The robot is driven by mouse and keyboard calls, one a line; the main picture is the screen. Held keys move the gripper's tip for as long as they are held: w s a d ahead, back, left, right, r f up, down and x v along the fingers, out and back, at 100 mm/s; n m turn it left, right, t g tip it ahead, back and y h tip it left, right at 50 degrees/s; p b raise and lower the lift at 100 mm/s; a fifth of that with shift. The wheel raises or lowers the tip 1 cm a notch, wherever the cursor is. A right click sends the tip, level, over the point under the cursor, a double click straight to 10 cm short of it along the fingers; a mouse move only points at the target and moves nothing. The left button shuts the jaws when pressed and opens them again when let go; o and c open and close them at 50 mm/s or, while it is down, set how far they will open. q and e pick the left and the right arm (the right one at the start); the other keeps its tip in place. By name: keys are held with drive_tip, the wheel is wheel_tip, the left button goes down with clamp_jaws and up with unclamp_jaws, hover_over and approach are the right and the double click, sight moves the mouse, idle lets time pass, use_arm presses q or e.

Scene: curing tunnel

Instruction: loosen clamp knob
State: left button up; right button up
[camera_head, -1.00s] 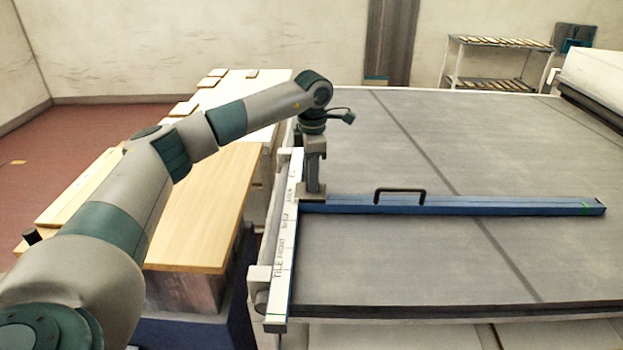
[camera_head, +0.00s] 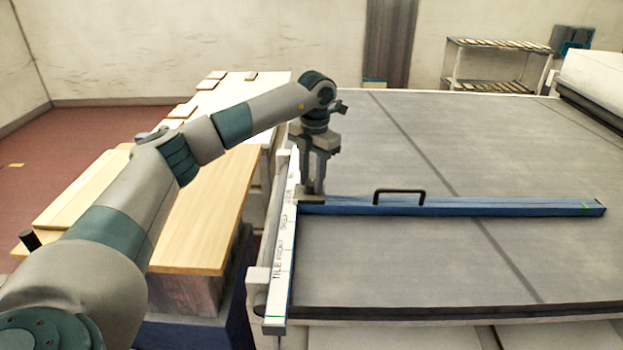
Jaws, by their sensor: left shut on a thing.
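My left gripper (camera_head: 311,192) points straight down at the corner where the blue bar (camera_head: 480,208) meets the white marked rail (camera_head: 281,240). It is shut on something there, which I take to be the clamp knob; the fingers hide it. The blue bar lies across the grey belt and carries a black handle (camera_head: 400,192). The rail runs along the belt's left edge and has handwriting on it. My right gripper is not in view.
The grey belt (camera_head: 400,265) is wide and clear apart from the bar. A wooden table (camera_head: 205,215) and a white surface with several tiles (camera_head: 235,95) stand left of the rail. A rack (camera_head: 497,65) stands at the back right.

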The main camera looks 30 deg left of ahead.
use_arm(q)
drive_tip(key=shift+r, duration=0.1)
idle(0.3)
drive_tip(key=o, duration=1.1)
drive_tip(key=shift+c, duration=0.2)
drive_tip(key=shift+d+r, duration=0.1)
drive_tip(key=shift+r, duration=0.5)
wheel_tip(320, 180, up, 7)
drive_tip(key=b, duration=0.2)
wheel_tip(320, 180, up, 8)
hover_over(313, 184)
drive_tip(key=shift+d+r, duration=0.25)
drive_tip(key=shift+r, duration=0.3)
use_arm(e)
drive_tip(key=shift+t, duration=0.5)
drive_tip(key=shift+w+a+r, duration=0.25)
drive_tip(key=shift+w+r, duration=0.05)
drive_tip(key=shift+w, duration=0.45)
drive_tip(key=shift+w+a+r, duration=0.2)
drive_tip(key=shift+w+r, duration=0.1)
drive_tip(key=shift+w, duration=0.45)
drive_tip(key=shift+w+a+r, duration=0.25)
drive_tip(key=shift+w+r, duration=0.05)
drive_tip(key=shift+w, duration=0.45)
